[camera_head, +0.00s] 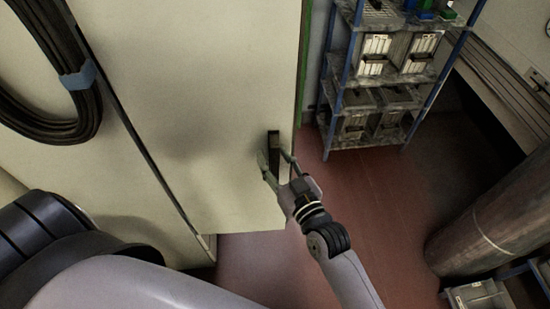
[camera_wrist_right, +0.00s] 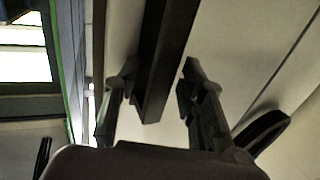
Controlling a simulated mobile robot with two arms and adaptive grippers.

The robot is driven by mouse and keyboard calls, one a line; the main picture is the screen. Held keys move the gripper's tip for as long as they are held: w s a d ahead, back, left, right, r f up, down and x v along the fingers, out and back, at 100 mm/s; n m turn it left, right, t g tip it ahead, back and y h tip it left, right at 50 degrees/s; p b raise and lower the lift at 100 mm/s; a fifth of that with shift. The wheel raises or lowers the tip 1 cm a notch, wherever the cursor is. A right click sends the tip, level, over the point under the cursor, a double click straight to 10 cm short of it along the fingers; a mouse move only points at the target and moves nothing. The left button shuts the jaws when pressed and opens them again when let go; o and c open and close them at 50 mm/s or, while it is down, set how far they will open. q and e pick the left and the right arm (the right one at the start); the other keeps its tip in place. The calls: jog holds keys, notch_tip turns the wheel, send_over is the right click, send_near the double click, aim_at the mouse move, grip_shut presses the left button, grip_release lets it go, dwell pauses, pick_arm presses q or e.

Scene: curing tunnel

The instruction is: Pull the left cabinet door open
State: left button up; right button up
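The cream cabinet door (camera_head: 190,100) fills the upper middle of the head view, with a dark seam along its left side. I cannot tell whether it stands slightly ajar. Its black upright bar handle (camera_head: 273,141) is near the right edge, and it also shows in the right wrist view (camera_wrist_right: 166,60). My right gripper (camera_head: 277,164) is at the handle, with one finger on each side of it. In the wrist view its fingers (camera_wrist_right: 158,80) are spread around the bar, and I see no firm grip. My left gripper is out of view.
A coiled black cable (camera_head: 75,115) hangs on the panel at left. A blue-post shelf rack (camera_head: 385,85) with bins stands behind to the right. A large cylinder (camera_head: 495,225) stands at the right. Red floor (camera_head: 365,200) is open between them.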

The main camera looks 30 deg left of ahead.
jog(key=v, duration=1.2)
dwell(0.4)
